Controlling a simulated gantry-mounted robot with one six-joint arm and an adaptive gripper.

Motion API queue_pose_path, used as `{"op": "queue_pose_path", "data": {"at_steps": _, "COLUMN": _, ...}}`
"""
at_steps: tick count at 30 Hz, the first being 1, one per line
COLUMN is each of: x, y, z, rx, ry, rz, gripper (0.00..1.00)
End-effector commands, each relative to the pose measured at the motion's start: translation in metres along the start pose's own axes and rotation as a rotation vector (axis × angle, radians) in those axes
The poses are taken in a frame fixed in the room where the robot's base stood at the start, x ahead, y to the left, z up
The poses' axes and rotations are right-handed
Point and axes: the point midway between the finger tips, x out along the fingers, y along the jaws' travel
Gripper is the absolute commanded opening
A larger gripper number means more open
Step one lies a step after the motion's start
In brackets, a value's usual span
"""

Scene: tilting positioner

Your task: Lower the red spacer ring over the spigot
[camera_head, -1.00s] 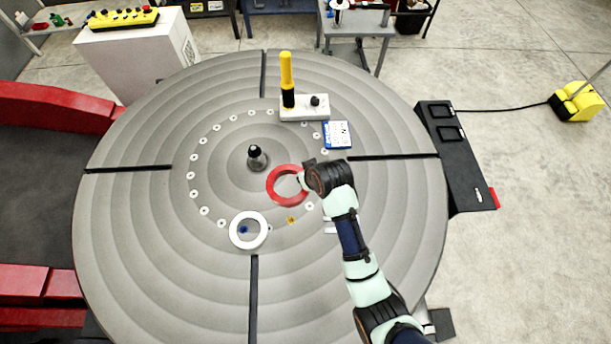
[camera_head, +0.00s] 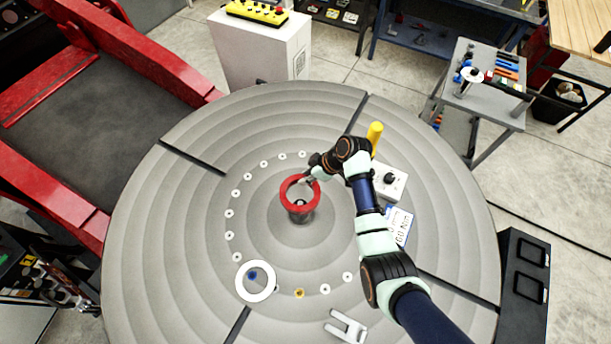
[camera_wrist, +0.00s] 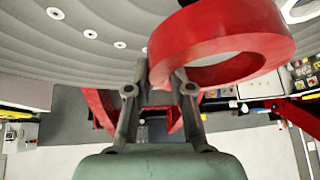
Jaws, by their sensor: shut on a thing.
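The red spacer ring (camera_head: 285,194) is held above the round grey table, over the spigot (camera_head: 300,216). The spigot's dark top shows through the ring's opening, and its grey body shows below the ring. I cannot tell whether the tip is inside the ring or just under it. My gripper (camera_head: 313,181) is shut on the ring's far right rim. In the wrist view, the red ring (camera_wrist: 215,38) fills the upper right at the fingertips (camera_wrist: 160,88), and the spigot is not visible there.
A white ring (camera_head: 241,283) lies on the table (camera_head: 185,255) at front left. A grey forked piece (camera_head: 345,328) lies at the front. A white block with a knob (camera_head: 390,182), a yellow post (camera_head: 375,132) and a blue-white card (camera_head: 398,225) stand or lie near my arm.

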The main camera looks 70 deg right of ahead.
Motion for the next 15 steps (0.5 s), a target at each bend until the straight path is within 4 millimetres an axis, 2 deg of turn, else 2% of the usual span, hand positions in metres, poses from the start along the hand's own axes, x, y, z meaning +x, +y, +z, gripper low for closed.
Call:
{"op": "queue_pose_path", "data": {"at_steps": 9, "x": -0.0019, "y": 0.0007, "z": -0.0021, "rx": -0.002, "ry": 0.004, "rz": 0.0, "gripper": 0.0}}
{"op": "queue_pose_path", "data": {"at_steps": 15, "x": 0.0057, "y": 0.0011, "z": 0.0028, "rx": -0.002, "ry": 0.003, "rz": -0.001, "gripper": 0.0}}
